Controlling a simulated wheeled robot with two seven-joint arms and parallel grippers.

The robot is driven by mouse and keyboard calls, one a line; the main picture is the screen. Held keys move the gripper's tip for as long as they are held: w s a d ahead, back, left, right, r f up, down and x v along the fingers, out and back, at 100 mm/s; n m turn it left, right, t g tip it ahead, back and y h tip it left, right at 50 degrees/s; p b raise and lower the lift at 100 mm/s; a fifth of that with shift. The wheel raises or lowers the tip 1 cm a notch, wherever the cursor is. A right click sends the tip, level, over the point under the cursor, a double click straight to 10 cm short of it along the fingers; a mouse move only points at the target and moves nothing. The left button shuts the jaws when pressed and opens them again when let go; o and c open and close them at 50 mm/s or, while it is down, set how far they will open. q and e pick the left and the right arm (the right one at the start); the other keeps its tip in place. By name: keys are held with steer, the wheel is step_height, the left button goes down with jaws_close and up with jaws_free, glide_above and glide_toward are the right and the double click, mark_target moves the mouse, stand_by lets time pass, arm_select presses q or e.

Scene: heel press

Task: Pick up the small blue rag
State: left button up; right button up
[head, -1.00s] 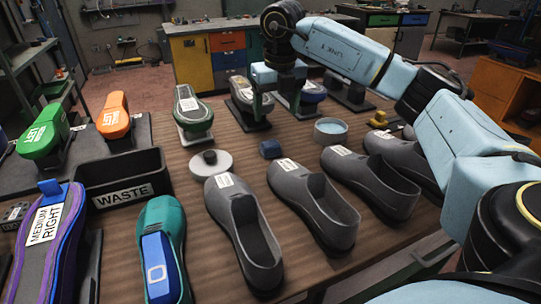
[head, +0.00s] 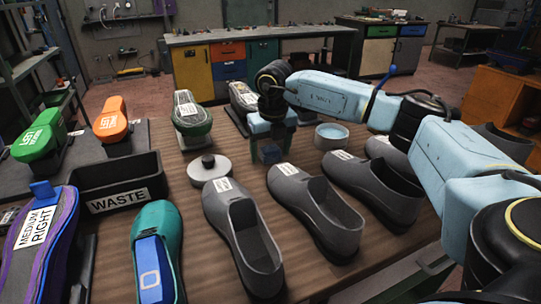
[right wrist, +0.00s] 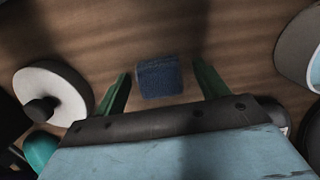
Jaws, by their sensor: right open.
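The small blue rag (right wrist: 159,77) is a folded dark blue square lying on the wooden table. In the right wrist view it sits between the two green fingers of my right gripper (right wrist: 160,88), toward their tips, with a gap on each side. In the head view the rag (head: 270,153) shows partly between the fingers of my right gripper (head: 270,155), which points down over it. My right gripper is open and holds nothing. My left gripper is not in view.
A round grey tin with a black knob (head: 209,169) stands left of the rag, and a round dish (head: 331,135) right of it. Grey shoes (head: 315,210) stand in front. A black WASTE bin (head: 118,180) is at the left. Shoe forms stand behind.

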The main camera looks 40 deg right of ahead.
mark_target(270, 148)
steer(key=c, duration=1)
